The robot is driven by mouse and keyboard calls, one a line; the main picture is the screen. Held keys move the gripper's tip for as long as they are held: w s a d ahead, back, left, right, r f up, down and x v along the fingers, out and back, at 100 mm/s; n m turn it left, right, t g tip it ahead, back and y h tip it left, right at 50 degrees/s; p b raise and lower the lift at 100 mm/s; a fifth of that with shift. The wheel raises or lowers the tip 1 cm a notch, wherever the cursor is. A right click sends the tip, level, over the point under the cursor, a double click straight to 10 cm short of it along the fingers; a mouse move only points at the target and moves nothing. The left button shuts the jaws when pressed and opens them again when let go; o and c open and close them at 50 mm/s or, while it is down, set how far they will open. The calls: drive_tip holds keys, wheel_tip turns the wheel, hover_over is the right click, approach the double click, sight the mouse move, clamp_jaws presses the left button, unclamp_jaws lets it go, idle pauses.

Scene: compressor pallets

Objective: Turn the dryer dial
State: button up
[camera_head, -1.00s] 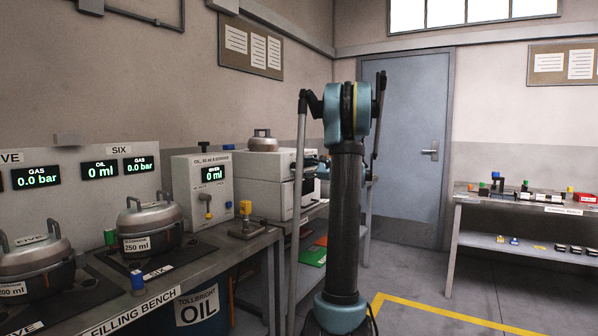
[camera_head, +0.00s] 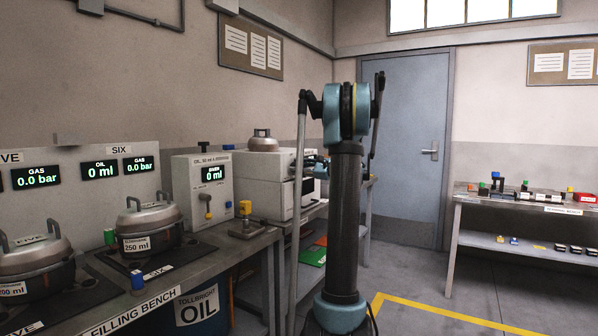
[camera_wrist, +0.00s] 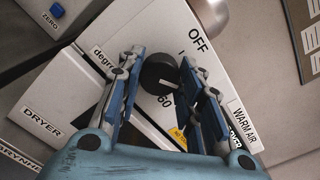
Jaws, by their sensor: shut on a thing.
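The black round dryer dial (camera_wrist: 160,74) sits on the white, tilted dryer panel (camera_wrist: 95,75) in the wrist view. A pale pointer mark shows on its lower right side. The labels OFF and 60 are printed around it. My gripper (camera_wrist: 161,76) has its two blue-padded fingers on either side of the dial and is shut on it. In the head view the white dryer (camera_head: 262,185) stands at the back of the left bench, and my arm hides its right part. The gripper fingers and the dial cannot be seen there.
An oil unit (camera_head: 203,187) stands left of the dryer, with a yellow-topped item (camera_head: 246,212) in front. Two lidded pots (camera_head: 150,235) sit on the near bench. Another bench (camera_head: 520,207) stands at right. The floor between is clear.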

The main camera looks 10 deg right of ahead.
drive_tip(key=n, duration=1.1)
drive_tip(key=shift+s+a+f, duration=0.15)
drive_tip(key=shift+n, duration=0.4)
idle(0.4)
drive_tip(key=o, duration=1.1)
drive_tip(key=v, duration=1.2)
